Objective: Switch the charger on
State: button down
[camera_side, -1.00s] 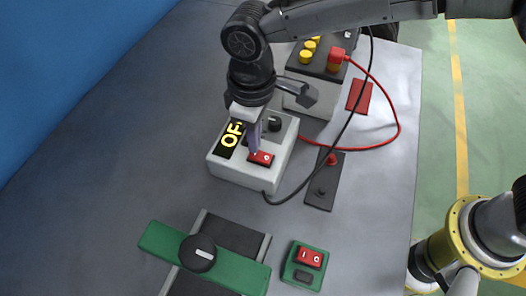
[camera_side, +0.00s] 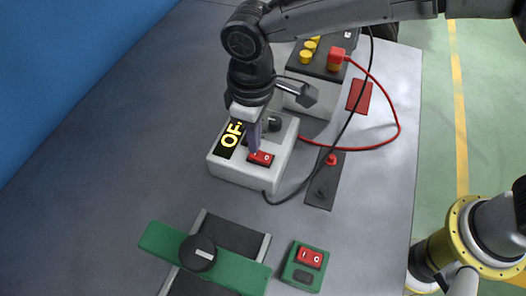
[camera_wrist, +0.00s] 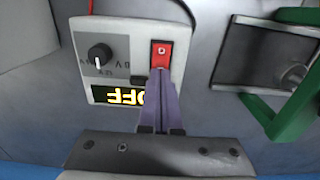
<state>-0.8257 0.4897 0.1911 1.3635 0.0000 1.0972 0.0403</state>
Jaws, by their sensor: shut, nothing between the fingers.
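The charger (camera_side: 234,173) is a light grey box on the table, with a black knob (camera_side: 274,124), a red rocker switch (camera_side: 262,158) and a display (camera_side: 230,138) reading OFF in yellow. In the wrist view the red switch (camera_wrist: 161,53) shows its O end, and the display (camera_wrist: 118,96) reads OFF upside down. My gripper (camera_side: 253,152) is shut and empty, pointing down at the red switch. Its purple fingertips (camera_wrist: 161,74) cover the near end of the switch in the wrist view. I cannot tell whether they touch it.
A battery (camera_side: 318,68) with yellow caps and a red clamp (camera_side: 337,56) stands behind the charger. A red cable (camera_side: 398,128) and a black cable cross the table to the right. A green bar (camera_side: 160,243) with a knob and a green switch box (camera_side: 304,266) are in front.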

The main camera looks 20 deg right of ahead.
jog(key=shift+f, duration=1)
dwell(0.9)
jog(key=shift+r, duration=3.6)
